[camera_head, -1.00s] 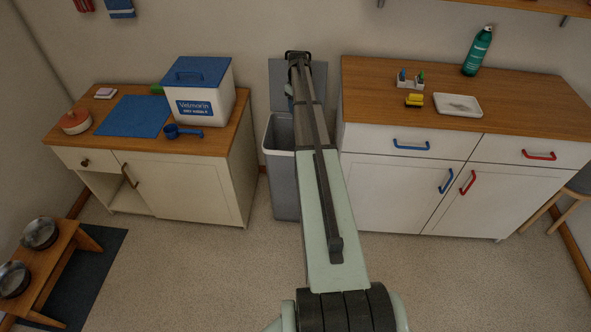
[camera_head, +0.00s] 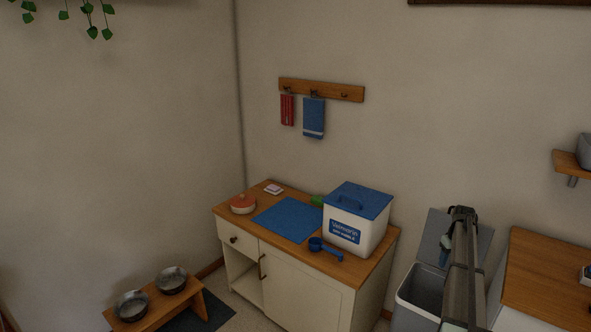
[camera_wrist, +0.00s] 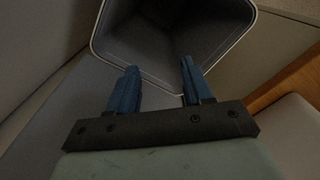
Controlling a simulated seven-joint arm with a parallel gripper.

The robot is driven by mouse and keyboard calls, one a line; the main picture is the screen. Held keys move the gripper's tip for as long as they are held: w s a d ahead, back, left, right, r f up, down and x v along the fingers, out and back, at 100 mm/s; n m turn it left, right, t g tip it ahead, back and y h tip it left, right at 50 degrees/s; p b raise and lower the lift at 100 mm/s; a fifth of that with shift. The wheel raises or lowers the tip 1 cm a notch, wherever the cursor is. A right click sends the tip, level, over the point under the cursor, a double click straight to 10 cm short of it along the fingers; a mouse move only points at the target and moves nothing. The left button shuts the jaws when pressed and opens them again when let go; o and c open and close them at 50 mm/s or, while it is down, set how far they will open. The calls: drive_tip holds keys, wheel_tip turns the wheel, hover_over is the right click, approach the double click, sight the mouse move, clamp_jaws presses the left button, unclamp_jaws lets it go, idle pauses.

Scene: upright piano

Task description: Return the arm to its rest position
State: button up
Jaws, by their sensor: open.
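My gripper (camera_wrist: 160,66) is open, with its two blue fingers apart and nothing between them. In the wrist view the fingers point toward the mouth of the open grey bin (camera_head: 412,316). Its pale rim and dark inside (camera_wrist: 165,30) lie beyond the fingertips, and I see nothing in the part in view. In the head view my arm reaches over the bin from the bottom right. The gripper is mostly hidden behind my arm there; only a bit of blue shows by the raised bin lid (camera_head: 432,238).
The left cabinet (camera_head: 310,285) holds a white container with blue lid (camera_head: 355,215), blue scoop (camera_head: 325,249), blue mat (camera_head: 287,219) and red-and-white pot (camera_head: 243,204). A wooden counter (camera_head: 545,275) stands close right of my arm. A bowl stand (camera_head: 160,305) is at lower left.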

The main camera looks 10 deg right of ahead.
drive_tip(key=s+a+f+m+g, duration=0.1)
drive_tip(key=s+a+f+m, duration=0.1)
drive_tip(key=s+a+f, duration=1.05)
drive_tip(key=s+a+f+m, duration=0.3)
drive_tip(key=s+a+f, duration=0.85)
drive_tip(key=a, duration=0.55)
drive_tip(key=s+a+f+n+g, duration=0.1)
drive_tip(key=s+a+f+g, duration=0.1)
drive_tip(key=s+a, duration=0.5)
drive_tip(key=s+a+f+n+g, duration=0.2)
drive_tip(key=s+a+f, duration=0.2)
drive_tip(key=s+a, duration=0.3)
drive_tip(key=s+a+f+n+g, duration=0.1)
drive_tip(key=s+a+f+n, duration=0.1)
drive_tip(key=s+a, duration=0.6)
drive_tip(key=s, duration=0.6)
drive_tip(key=shift+s+f+g, duration=0.2)
drive_tip(key=shift+f+g, duration=0.2)
drive_tip(key=shift+c, duration=0.3)
